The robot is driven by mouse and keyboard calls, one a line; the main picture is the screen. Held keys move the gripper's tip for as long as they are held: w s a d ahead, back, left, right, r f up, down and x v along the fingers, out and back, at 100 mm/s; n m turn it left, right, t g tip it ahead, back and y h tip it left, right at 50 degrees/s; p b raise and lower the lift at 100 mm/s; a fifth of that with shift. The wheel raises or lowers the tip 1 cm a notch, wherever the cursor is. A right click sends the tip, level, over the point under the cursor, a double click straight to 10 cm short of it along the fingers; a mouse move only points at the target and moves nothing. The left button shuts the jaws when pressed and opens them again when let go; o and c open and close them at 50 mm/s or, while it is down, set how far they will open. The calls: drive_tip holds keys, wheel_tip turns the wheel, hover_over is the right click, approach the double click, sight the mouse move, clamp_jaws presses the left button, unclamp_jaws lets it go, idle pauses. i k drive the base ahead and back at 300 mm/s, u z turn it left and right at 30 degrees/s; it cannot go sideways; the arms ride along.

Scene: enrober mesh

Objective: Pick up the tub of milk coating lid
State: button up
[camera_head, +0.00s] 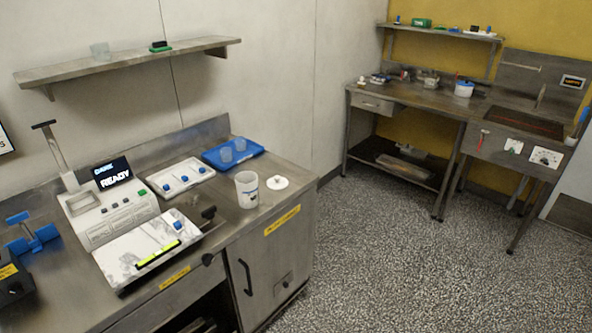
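A flat white round lid (278,182) with a small raised knob in its middle lies on the near steel counter, close to the right edge. An open white tub (247,190) with a small dark marking stands upright just left of the lid, and the two look slightly apart. The marking is too small to read, so I cannot tell which coating it names. Another white tub with a blue top (464,88) stands on the far bench. My gripper is not in view.
A wall shelf (130,59) hangs above. Speckled floor (380,260) lies open to the right.

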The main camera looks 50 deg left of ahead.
sight(276, 183)
drive_tip(key=u, duration=0.25)
drive_tip(key=i, duration=1.6)
drive_tip(key=u, duration=1)
drive_tip(key=i, duration=1.25)
drive_tip(key=u, duration=1.85)
drive_tip(key=i, duration=0.85)
drive_tip(key=u, duration=0.65)
